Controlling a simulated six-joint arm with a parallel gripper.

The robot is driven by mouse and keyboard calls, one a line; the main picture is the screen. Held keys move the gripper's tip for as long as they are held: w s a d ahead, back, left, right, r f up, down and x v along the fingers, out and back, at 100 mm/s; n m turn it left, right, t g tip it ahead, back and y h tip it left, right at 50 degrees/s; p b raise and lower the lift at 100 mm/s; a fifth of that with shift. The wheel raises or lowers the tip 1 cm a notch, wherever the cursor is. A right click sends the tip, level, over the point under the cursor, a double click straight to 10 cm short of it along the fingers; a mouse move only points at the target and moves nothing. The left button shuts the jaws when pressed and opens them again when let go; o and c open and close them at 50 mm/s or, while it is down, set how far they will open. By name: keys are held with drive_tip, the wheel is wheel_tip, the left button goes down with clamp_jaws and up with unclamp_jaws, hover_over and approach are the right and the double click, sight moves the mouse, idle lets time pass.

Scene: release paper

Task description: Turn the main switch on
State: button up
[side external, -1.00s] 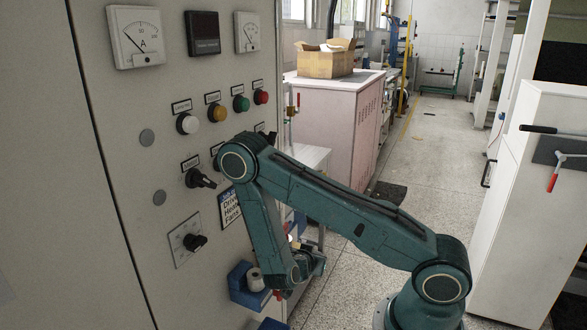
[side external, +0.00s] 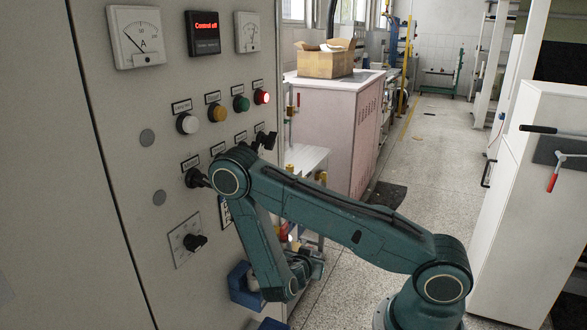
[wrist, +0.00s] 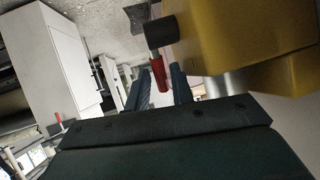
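In the wrist view, a red handle (wrist: 161,75) with a black round end (wrist: 160,33) sits beside a large yellow housing (wrist: 250,45); I take this to be the main switch. My gripper's (wrist: 162,80) two blue fingers stand apart, one on each side of the red handle in the picture; whether they touch it I cannot tell. In the side external view, my gripper (side external: 316,264) is low beside the panel's right edge, mostly hidden by my arm. The display (side external: 205,33) reads "Control off" in red, and the red lamp (side external: 262,97) is lit.
The grey control panel (side external: 130,200) carries meters, lamps and black knobs; my elbow is close in front of it. A blue bin (side external: 240,280) hangs low beside my gripper. A pink cabinet (side external: 335,115) holds a cardboard box (side external: 325,60). The floor behind is open.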

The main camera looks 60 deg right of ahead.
drive_tip(key=v, duration=1.3)
drive_tip(key=shift+a+r, duration=0.15)
drive_tip(key=shift+a, duration=0.25)
idle(0.4)
